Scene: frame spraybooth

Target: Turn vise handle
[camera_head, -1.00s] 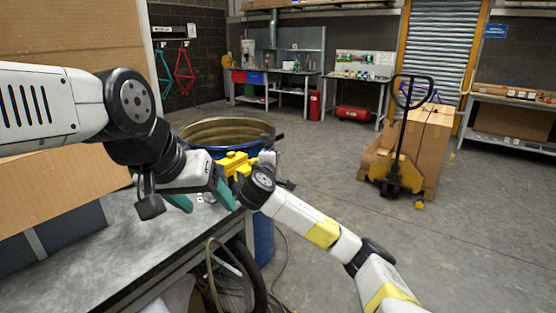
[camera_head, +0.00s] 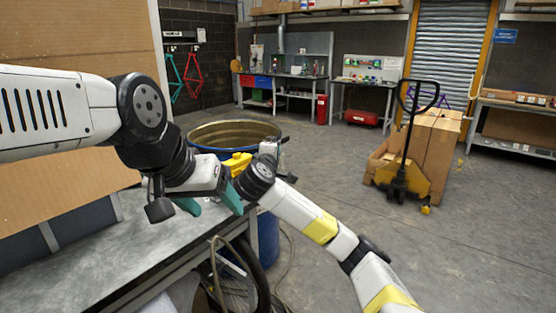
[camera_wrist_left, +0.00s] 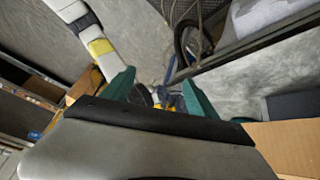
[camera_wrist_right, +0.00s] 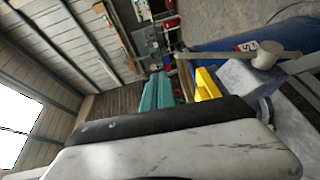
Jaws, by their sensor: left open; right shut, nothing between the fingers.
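The vise shows as a yellow block (camera_head: 237,163) at the far end of the workbench in the head view, partly hidden by my arms. In the right wrist view its yellow part (camera_wrist_right: 206,86) and grey body (camera_wrist_right: 243,82) lie just right of my right gripper (camera_wrist_right: 168,92). A pale bar with a round knob (camera_wrist_right: 265,54), seemingly the handle, is above the grey body. The right gripper is shut and empty, apart from the knob. My left gripper (camera_head: 211,202) is open and empty over the bench, near my right wrist; its teal fingers also show in the left wrist view (camera_wrist_left: 158,94).
The grey workbench (camera_head: 110,255) runs along the left, with a cardboard panel (camera_head: 75,100) behind. A blue drum (camera_head: 268,235) with an open top stands beyond the vise. A pallet truck with boxes (camera_head: 425,150) is at right. The floor between is clear.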

